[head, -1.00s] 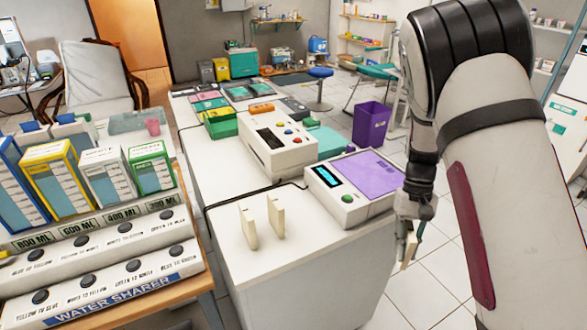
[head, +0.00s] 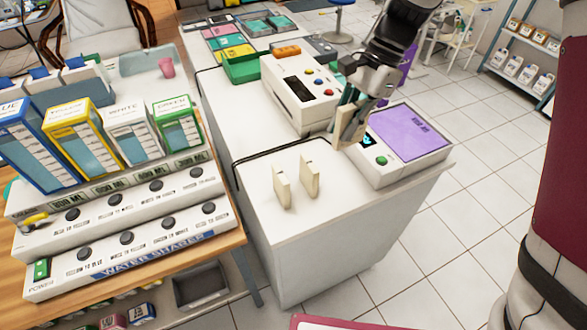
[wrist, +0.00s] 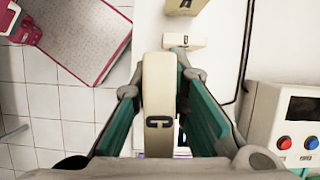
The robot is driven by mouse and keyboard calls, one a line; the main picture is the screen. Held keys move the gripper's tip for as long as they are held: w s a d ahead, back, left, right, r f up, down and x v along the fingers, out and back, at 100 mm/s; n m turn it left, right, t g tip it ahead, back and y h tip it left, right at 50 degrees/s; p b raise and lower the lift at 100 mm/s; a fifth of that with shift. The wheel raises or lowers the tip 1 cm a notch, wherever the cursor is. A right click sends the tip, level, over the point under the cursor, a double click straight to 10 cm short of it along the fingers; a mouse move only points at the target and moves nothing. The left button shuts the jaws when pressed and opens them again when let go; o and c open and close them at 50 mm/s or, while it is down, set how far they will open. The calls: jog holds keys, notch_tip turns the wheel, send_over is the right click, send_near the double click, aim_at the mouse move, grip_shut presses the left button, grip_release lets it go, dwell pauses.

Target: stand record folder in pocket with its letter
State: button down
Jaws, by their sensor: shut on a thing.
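My gripper (head: 352,122) is shut on a cream record folder (head: 345,128), above the white counter between the two machines. In the wrist view, the folder (wrist: 158,90) stands upright between the green-padded fingers of my gripper (wrist: 160,82). A dark letter, perhaps C or D, is on its edge. Two similar thin cream pieces, a left one (head: 281,187) and a right one (head: 309,177), stand upright and apart on the counter's near end. In the wrist view, one cream piece (wrist: 185,42) lies just ahead of the folder. I cannot make out a lettered pocket.
The white counter (head: 285,230) is bare around the cream pieces. A purple-topped machine (head: 405,135) stands right and a button machine (head: 298,90) behind. A black cable (head: 262,158) crosses the counter. A green tray (head: 240,68) is farther back. The water sharer (head: 125,235) stands left.

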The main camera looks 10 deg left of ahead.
aim_at(354, 137)
jog(key=shift+a+r, duration=0.45)
jog(key=shift+a, duration=0.05)
jog(key=shift+a+f+m, duration=0.15)
jog(key=shift+a+m, duration=0.05)
jog(key=shift+m, duration=0.1)
notch_tip(354, 137, down, 17)
jog(key=shift+f+p, duration=0.2)
jog(key=shift+p, duration=0.4)
jog(key=shift+f, duration=0.1)
jog(key=c, duration=2)
grip_release()
jog(key=shift+f, duration=0.1)
jog(key=o, duration=0.4)
jog(key=shift+o, duration=0.2)
jog(key=b+v, duration=0.1)
jog(key=v, duration=1.1)
jog(key=shift+s+d+r, duration=0.1)
jog(key=shift+d+r, duration=0.05)
jog(key=shift+r, duration=0.1)
